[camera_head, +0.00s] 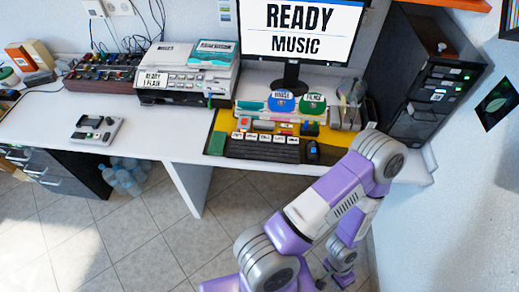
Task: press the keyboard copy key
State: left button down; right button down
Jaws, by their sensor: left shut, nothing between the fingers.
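The black keyboard (262,150) lies on the yellow mat (216,130) at the desk's front edge, below the monitor. A row of pale labelled keys or blocks (265,137) runs along its back; the labels are too small to read, so I cannot tell which is the copy key. My left gripper (336,279) hangs low at the bottom right, in front of the desk and over the floor, well apart from the keyboard. It is shut and empty, partly hidden by my purple arm. My right gripper is not in view.
A monitor (302,29) reading "READY MUSIC" stands behind. A dark mouse (312,152) lies right of the keyboard. Blue and green discs (282,101) stand behind it. A printer (188,73) is left, a black tower (420,75) right. The floor before the desk is mostly clear.

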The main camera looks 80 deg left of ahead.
aim_at(236, 135)
jog(key=i, duration=0.35)
jog(key=u, duration=2.8)
